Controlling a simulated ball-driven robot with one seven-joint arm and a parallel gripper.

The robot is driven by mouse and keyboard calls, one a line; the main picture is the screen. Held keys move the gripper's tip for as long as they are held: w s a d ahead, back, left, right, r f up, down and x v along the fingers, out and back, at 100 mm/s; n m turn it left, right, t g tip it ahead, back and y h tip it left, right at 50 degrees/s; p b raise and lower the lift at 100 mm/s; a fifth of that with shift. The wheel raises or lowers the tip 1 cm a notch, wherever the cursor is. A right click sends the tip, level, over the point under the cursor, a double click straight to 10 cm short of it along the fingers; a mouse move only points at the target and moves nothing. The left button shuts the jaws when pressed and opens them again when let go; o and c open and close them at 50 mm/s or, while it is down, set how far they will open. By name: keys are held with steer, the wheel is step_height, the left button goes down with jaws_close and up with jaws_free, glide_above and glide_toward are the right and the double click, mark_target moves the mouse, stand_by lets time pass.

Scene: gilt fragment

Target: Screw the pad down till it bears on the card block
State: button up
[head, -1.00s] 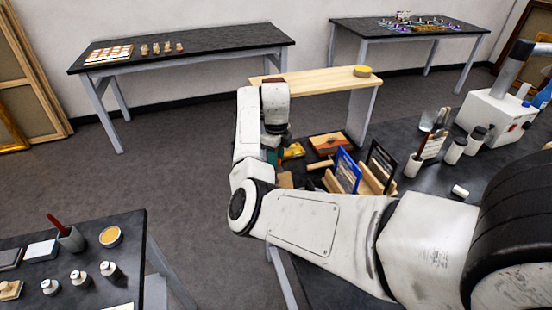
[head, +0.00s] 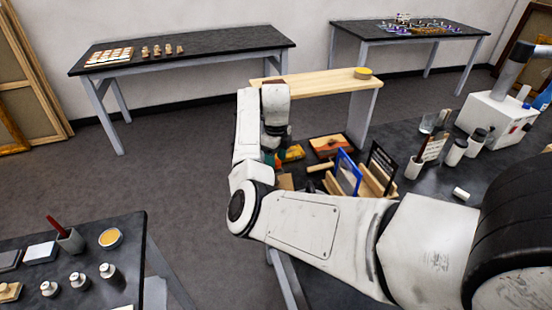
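My arm reaches from the right across the near work table (head: 405,140), with its wrist bent down at the table's far left part. My gripper (head: 273,148) is a small dark shape under the wrist, mostly hidden by my own arm. Its fingers do not show clearly, so I cannot tell whether it is open or shut. Small teal and orange parts show right beside it. A tan block (head: 286,181) shows just below it, partly covered by my arm. I cannot make out which piece is the pad, its screw or the card block, nor any contact between them.
A gold piece (head: 293,153) and a framed orange panel (head: 331,146) lie right of my gripper. A blue frame (head: 347,172) and a black frame (head: 381,163) stand upright in wooden holders. A wooden shelf (head: 316,82) stands behind. Open floor lies left.

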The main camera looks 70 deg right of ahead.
step_height(320, 180, up, 11)
steer(key=b, duration=0.2)
stand_by(0.5)
steer(key=shift+f, duration=0.1)
